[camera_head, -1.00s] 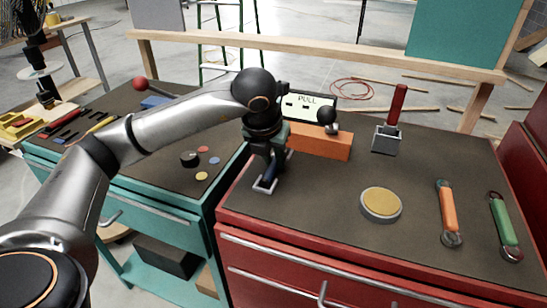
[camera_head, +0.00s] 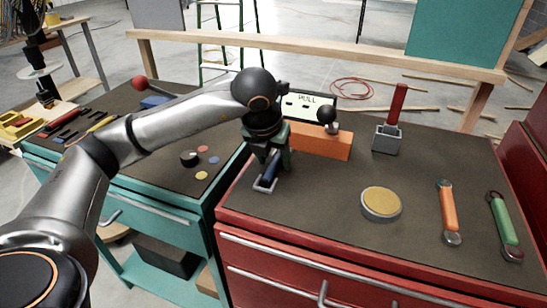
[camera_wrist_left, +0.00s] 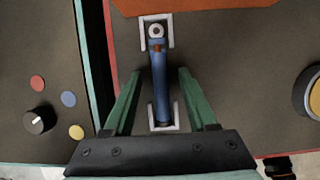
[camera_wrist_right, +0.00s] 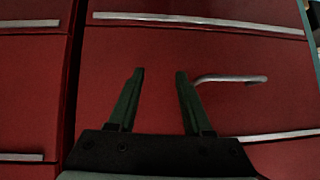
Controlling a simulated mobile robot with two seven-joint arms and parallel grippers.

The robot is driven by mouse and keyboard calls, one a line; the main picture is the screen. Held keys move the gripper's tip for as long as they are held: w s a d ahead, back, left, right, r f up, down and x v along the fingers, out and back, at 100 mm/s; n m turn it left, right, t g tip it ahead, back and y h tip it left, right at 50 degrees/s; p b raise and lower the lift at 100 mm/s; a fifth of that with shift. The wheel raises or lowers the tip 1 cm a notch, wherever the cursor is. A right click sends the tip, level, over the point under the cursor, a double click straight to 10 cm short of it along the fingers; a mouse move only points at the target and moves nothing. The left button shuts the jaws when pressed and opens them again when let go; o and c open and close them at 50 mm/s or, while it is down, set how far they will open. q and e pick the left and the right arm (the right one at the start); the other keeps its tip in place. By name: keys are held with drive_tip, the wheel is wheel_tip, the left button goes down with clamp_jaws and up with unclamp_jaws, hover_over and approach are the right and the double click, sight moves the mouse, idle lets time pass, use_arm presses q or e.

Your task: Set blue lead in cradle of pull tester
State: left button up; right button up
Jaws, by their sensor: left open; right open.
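The blue lead (camera_wrist_left: 159,85) lies between the two grey U-shaped brackets of the cradle (camera_wrist_left: 151,118) in the left wrist view. Its ringed far end is inside the far bracket and its near end is at the near bracket. Whether it is fully seated cannot be told. In the head view the lead (camera_head: 271,168) is partly hidden by my gripper. The pull tester (camera_head: 320,143) is an orange block with a PULL display behind. My left gripper (camera_wrist_left: 160,74) is open above the lead, one finger on each side, apart from it. My right gripper (camera_wrist_right: 160,72) is open and empty before red drawers.
On the red cabinet top are a round yellow-topped disc (camera_head: 381,203), an orange lead (camera_head: 448,212), a green lead (camera_head: 504,225) and a red-handled grey block (camera_head: 388,138). A teal cabinet (camera_head: 150,190) stands left. The top's middle is mostly clear.

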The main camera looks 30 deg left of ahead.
use_arm(q)
drive_tip(key=p+v, duration=0.1)
drive_tip(key=v, duration=1.1)
drive_tip(key=shift+s+r, duration=0.15)
drive_tip(key=shift+r, duration=0.05)
